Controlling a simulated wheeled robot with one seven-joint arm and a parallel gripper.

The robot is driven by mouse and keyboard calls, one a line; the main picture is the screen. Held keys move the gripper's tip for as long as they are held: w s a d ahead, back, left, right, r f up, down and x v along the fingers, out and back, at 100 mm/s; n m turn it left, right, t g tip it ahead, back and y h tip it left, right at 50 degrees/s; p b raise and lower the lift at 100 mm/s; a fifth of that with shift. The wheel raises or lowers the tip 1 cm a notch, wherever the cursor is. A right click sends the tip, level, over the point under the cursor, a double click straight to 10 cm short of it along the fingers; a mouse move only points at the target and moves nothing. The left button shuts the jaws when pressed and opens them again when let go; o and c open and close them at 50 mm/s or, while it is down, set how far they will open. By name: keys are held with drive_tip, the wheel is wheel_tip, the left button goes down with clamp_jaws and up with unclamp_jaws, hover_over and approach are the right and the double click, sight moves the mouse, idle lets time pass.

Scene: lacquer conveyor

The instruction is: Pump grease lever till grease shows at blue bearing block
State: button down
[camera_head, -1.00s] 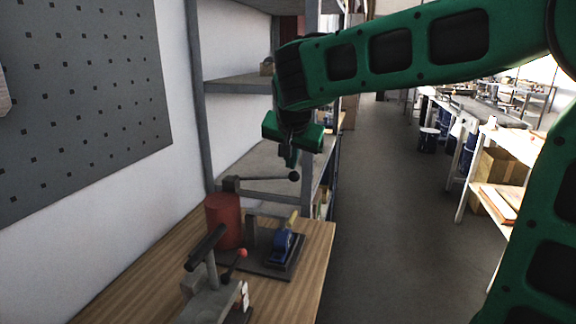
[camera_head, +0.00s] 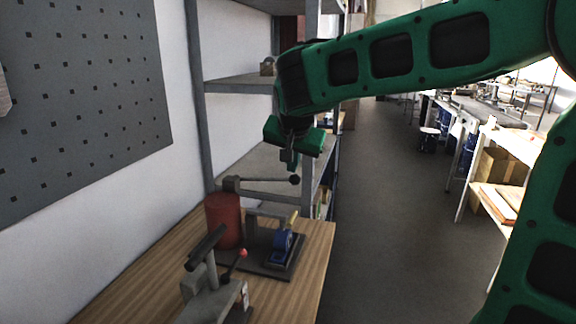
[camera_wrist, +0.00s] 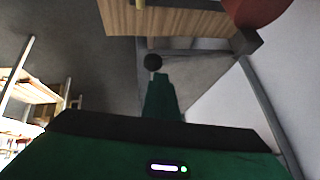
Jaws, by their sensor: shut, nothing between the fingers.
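The grease lever is a dark bar with a black ball knob (camera_head: 294,180), reaching right from the grey head on the red cylinder (camera_head: 224,218). The blue bearing block (camera_head: 283,246) sits on a dark base plate on the wooden bench, right of the red cylinder. My gripper (camera_head: 291,164) is shut and empty, its fingertips just above the knob in the head view. In the wrist view the knob (camera_wrist: 153,61) shows just beyond my fingertips; whether they touch it I cannot tell. No grease can be made out at the block.
A grey device with a red-knobbed lever (camera_head: 210,290) stands at the front of the wooden bench (camera_head: 130,290). A metal shelf (camera_head: 240,84) rises behind the bench. The aisle floor (camera_head: 385,220) to the right is clear.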

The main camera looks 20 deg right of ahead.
drive_tip(key=shift+s+d+f, duration=0.15)
drive_tip(key=shift+f, duration=0.5)
drive_tip(key=shift+s+d+f, duration=0.1)
drive_tip(key=shift+d+f, duration=0.05)
drive_tip(key=shift+f, duration=0.45)
idle(1.4)
idle(0.4)
wheel_tip(320, 180, up, 7)
drive_tip(key=w+a, duration=0.1)
drive_tip(key=shift+w+a, duration=0.2)
drive_tip(key=shift+a, duration=0.2)
idle(0.8)
drive_tip(key=r, duration=0.3)
drive_tip(key=w+a+r, duration=0.1)
drive_tip(key=shift+a+r, duration=0.1)
drive_tip(key=shift+r, duration=0.2)
idle(0.4)
drive_tip(key=shift+s, duration=0.1)
idle(0.5)
